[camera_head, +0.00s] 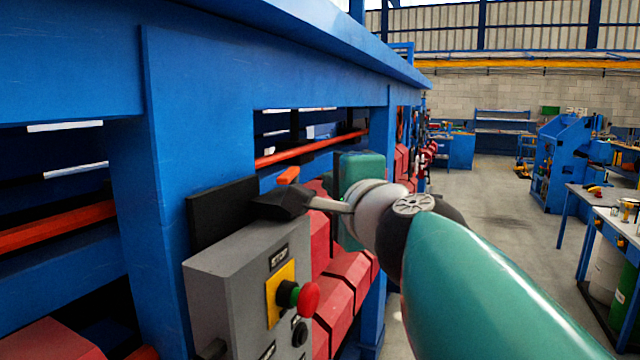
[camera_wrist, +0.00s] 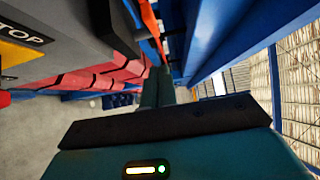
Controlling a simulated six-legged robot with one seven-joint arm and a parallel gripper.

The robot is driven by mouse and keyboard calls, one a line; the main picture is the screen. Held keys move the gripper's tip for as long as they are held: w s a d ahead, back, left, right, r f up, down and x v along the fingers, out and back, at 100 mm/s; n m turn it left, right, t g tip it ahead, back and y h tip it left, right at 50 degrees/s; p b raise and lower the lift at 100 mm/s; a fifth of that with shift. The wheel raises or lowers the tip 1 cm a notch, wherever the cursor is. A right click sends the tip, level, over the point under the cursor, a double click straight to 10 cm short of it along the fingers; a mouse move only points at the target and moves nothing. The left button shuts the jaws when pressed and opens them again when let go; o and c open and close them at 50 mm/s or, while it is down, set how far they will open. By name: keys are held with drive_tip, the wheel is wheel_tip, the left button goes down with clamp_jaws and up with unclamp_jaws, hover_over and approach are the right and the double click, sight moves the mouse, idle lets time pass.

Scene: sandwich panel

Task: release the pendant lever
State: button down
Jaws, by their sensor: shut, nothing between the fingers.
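The grey pendant box (camera_head: 235,285) stands at the blue frame in the head view, with a red stop button (camera_head: 308,297) on a yellow plate. A short orange piece (camera_head: 289,176), perhaps the lever's handle, shows just above my gripper (camera_head: 268,204). My gripper is dark, shut and empty, at the upper edge of the box, in front of a black plate. I cannot tell whether it touches the orange piece. The wrist view shows the box's grey face (camera_wrist: 65,25) and an orange bar (camera_wrist: 152,22) at the top; the lever's mount is not clear.
A blue frame post (camera_head: 205,110) and top beam stand close to the left and above. Red blocks (camera_head: 345,285) lie behind and beside the box. Open floor (camera_head: 480,220) and workbenches are on the right.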

drive_tip(key=s, duration=1)
drive_tip(key=shift+d, duration=0.25)
